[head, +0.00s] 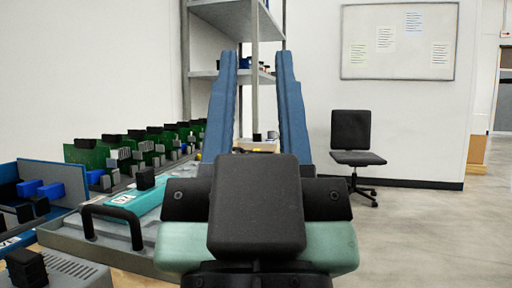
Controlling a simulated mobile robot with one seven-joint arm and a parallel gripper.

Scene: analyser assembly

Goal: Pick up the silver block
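My gripper (256,56) is in the middle of the head view, seen from behind, pointing away from the camera. Its two long blue fingers stand wide apart, with only the background visible between them. Several small silver-grey finned blocks (122,155) sit on the upright green circuit boards at the left. They are left of my gripper and apart from it. I cannot tell which of them, if any, is the silver block. The lower area between the fingers is hidden by the gripper body.
On the left bench stand a row of green circuit boards (84,153), a teal module (133,199), a grey tray with a black handle (112,211) and a grey vented box (70,273). A metal shelf (222,13) rises behind. The floor (430,235) at right is clear before the chair (352,132).

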